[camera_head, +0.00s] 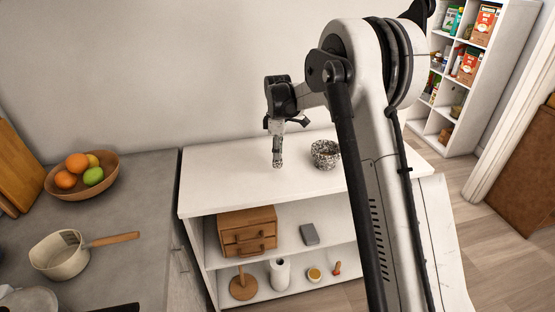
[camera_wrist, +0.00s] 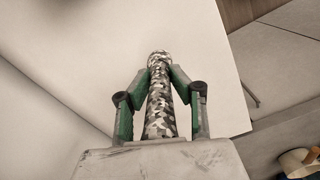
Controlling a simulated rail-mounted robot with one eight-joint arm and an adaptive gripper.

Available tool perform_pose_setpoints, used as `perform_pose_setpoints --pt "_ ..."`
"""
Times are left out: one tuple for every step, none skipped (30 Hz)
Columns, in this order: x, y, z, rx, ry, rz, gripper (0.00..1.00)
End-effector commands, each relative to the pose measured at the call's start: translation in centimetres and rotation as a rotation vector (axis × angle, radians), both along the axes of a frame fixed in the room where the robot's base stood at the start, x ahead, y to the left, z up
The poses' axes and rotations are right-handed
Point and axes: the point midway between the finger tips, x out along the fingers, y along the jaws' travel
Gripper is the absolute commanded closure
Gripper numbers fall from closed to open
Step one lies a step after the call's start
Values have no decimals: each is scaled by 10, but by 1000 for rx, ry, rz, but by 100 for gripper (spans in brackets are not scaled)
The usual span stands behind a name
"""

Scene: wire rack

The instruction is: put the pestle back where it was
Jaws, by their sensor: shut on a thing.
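The pestle (camera_wrist: 161,100) is black, white and grey speckled. It is held lengthwise between the two green-padded fingers of my gripper (camera_wrist: 160,82) in the wrist view. In the head view the pestle (camera_head: 277,158) hangs upright below my gripper (camera_head: 277,128), its lower end at or just above the white shelf top; I cannot tell if it touches. A speckled mortar (camera_head: 325,154) in the same pattern stands on the shelf top, a short way right of the pestle. The mortar is not visible in the wrist view.
The white shelf unit (camera_head: 225,205) has clear room on top left of the pestle. A counter at left bears a fruit bowl (camera_head: 108,182) and a pan (camera_head: 60,257).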

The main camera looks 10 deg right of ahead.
Motion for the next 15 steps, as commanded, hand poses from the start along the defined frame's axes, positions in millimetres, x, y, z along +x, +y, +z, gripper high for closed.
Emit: perform_pose_setpoints --pt "0 0 -4 0 0 0 100" --pt "0 0 -8 0 0 0 100" --pt "0 0 -13 0 0 0 100" --pt "0 0 -17 0 0 0 100" --pt "0 0 -22 0 0 0 100" --pt "0 0 -27 0 0 0 100" --pt "0 0 -30 0 0 0 100" --pt "0 0 -33 0 0 0 100" --pt "0 1 -35 0 0 0 100" --pt "0 1 -36 0 0 0 100" --pt "0 1 -36 0 0 0 100" --pt "0 1 -36 0 0 0 100" --pt "0 1 -36 0 0 0 100" --pt "0 1 -36 0 0 0 100" --pt "0 1 -36 0 0 0 100"
